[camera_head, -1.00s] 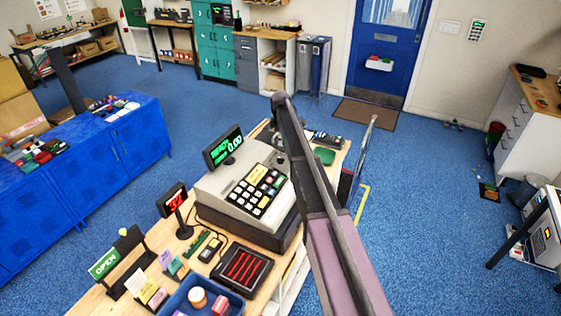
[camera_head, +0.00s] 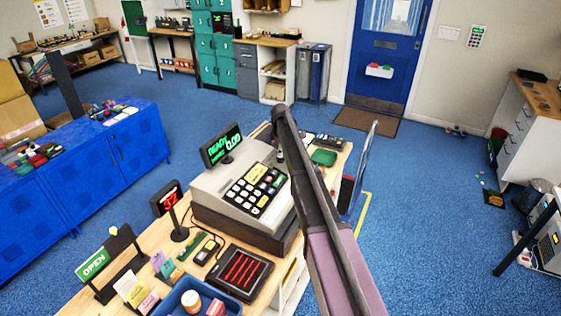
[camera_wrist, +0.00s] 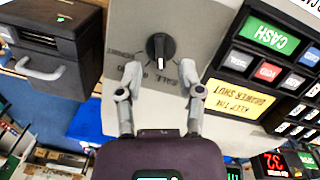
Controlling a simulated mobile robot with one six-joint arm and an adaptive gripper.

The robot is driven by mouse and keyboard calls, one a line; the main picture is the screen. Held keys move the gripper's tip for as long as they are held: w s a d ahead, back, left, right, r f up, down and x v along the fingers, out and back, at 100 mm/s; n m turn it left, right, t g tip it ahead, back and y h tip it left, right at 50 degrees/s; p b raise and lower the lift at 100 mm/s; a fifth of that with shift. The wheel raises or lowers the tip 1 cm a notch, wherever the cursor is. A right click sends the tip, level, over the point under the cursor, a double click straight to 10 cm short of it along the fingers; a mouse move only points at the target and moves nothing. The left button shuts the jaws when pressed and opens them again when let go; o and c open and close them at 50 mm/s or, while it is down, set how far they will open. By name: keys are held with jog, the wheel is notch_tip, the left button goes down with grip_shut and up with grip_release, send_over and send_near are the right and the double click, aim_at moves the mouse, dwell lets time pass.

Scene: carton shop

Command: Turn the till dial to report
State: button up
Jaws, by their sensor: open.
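The till (camera_head: 241,190) stands on the wooden counter in the head view, its green display (camera_head: 222,146) facing forward. In the wrist view, the till dial (camera_wrist: 159,50) is a black round knob with a pale pointer mark on a grey panel (camera_wrist: 190,20). Printed words around the dial are partly hidden and hard to read. My gripper (camera_wrist: 158,72) is open, its two grey fingers below the dial in the picture, one to each side. I cannot tell whether either finger touches it. In the head view my arm hides the gripper and the dial.
Till keys, including a green CASH key (camera_wrist: 271,35), lie right of the dial. A black box with a handle (camera_wrist: 50,50) is at left. In the head view, a red-striped tray (camera_head: 240,272), a red number display (camera_head: 170,198) and a blue bin (camera_head: 190,305) crowd the counter.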

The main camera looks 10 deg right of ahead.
aim_at(280, 159)
jog(key=shift+w+f+b, duration=0.1)
jog(key=shift+f+b, duration=1.2)
jog(key=shift+f, duration=0.25)
jog(key=shift+c, duration=0.2)
jog(key=shift+r, duration=0.1)
grip_shut()
